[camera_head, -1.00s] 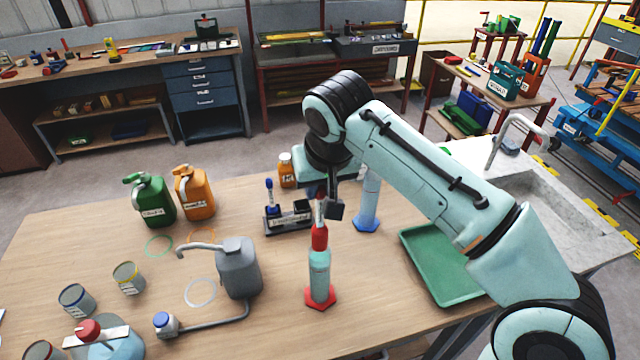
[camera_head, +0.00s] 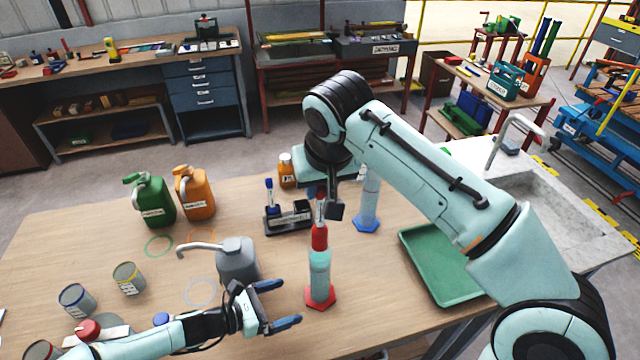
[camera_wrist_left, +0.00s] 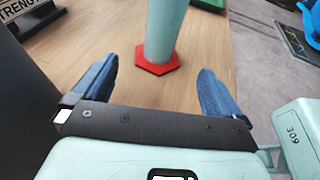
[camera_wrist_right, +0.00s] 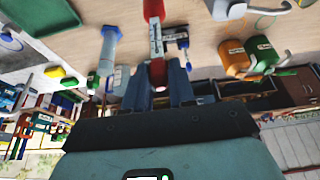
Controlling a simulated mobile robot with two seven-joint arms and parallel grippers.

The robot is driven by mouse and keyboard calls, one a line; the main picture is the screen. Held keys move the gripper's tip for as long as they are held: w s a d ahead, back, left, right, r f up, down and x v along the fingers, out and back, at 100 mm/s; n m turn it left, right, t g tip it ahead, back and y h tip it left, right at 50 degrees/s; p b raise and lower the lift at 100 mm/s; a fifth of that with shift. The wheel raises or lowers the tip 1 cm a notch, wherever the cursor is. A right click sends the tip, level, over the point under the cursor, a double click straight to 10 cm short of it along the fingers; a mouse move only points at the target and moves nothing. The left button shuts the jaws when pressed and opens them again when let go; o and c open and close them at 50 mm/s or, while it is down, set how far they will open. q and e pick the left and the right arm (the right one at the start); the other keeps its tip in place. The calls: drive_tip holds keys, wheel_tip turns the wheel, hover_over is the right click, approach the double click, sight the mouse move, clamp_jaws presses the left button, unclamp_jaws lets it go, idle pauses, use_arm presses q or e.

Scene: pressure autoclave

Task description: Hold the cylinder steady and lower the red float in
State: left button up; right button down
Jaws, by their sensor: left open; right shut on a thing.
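The cylinder (camera_head: 320,270) with a red hexagonal base stands upright on the table; it also shows in the left wrist view (camera_wrist_left: 166,25). The red float (camera_head: 319,236) is at the cylinder's mouth, upright; whether its lower end is inside is hard to tell. My right gripper (camera_head: 328,200) is shut on the float's thin upper part, above the cylinder; the float also shows in the right wrist view (camera_wrist_right: 158,72). My left gripper (camera_head: 284,304) is open, left of the cylinder, its fingers pointing toward it. In the left wrist view the cylinder stands just beyond and between the fingertips, apart from them.
A second cylinder with a blue base (camera_head: 367,205) stands behind right. A green tray (camera_head: 421,257) lies to the right. A dark stand (camera_head: 287,219) with a blue-topped item is behind the cylinder.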

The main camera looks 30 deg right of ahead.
sight(311, 293)
use_arm(q)
drive_tip(key=x, duration=1)
drive_tip(key=shift+a, duration=0.1)
drive_tip(key=c, duration=1.1)
drive_tip(key=shift+c, duration=0.2)
idle(0.3)
use_arm(e)
drive_tip(key=shift+f, duration=6.75)
